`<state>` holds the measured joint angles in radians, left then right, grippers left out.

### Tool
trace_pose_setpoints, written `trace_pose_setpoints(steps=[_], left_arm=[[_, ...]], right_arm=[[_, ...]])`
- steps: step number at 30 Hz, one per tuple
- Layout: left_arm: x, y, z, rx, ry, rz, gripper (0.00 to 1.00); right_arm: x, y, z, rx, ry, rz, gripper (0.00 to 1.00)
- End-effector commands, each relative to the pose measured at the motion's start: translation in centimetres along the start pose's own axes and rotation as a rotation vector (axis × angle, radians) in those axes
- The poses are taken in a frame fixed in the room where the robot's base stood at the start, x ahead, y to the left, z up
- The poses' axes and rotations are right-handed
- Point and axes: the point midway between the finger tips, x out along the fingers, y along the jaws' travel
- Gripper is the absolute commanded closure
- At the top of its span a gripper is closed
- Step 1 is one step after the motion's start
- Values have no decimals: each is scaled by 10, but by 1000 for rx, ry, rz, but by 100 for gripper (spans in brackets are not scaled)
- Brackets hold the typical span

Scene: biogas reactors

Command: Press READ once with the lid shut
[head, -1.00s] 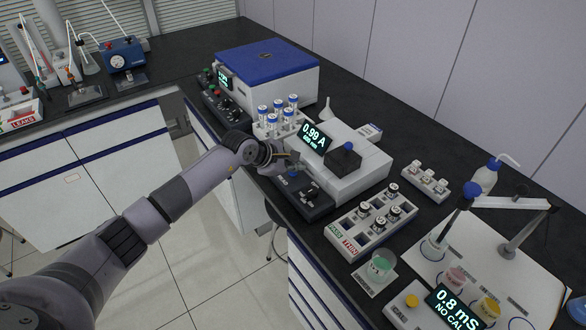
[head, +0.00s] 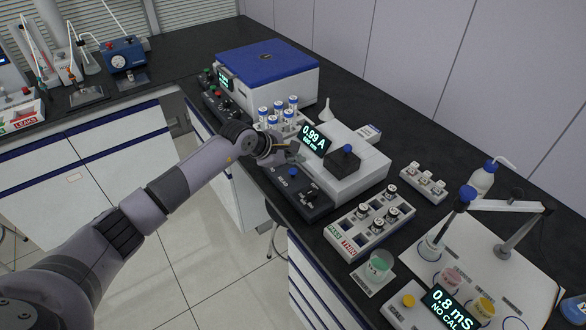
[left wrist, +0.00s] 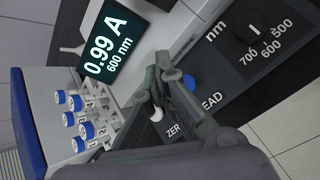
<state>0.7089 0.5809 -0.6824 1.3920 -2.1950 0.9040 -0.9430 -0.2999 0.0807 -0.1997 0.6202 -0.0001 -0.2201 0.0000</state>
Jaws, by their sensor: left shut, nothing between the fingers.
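The spectrophotometer (head: 357,178) is a white box on the bench. Its display (head: 315,139) reads 0.99 A, 600 nm, also in the left wrist view (left wrist: 104,47). Its black lid (head: 343,162), with a blue knob, appears shut. On the dark front panel, the blue READ button (head: 293,172) shows clear of my fingers; in the left wrist view the button (left wrist: 190,82) is beside them. The white ZERO button (left wrist: 156,115) is on their other side. My left gripper (head: 291,152) is shut and empty, seemingly above the panel. Contact is not visible.
A rack of blue-capped vials (head: 277,118) stands close behind my left gripper. A blue-topped machine (head: 266,68) is beyond it. A rack of dark-capped vials (head: 370,221) and a conductivity meter (head: 449,306) stand to the right. The floor before the bench is clear.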

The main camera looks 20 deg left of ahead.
Motion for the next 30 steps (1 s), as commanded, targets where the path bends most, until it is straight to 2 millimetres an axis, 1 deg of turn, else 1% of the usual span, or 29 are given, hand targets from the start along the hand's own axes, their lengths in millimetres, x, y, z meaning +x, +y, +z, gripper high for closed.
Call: trace_pose_setpoints(steps=[1, 10, 30], left_arm=[[-6, 5, 5, 1, 0, 1, 100], [-25, 18, 18, 1, 1, 0, 100], [-25, 18, 18, 0, 0, 0, 100]], right_arm=[[-6, 0, 0, 0, 0, 0, 100], [-20, 0, -2, 0, 0, 0, 100], [-19, 0, -2, 0, 0, 0, 100]])
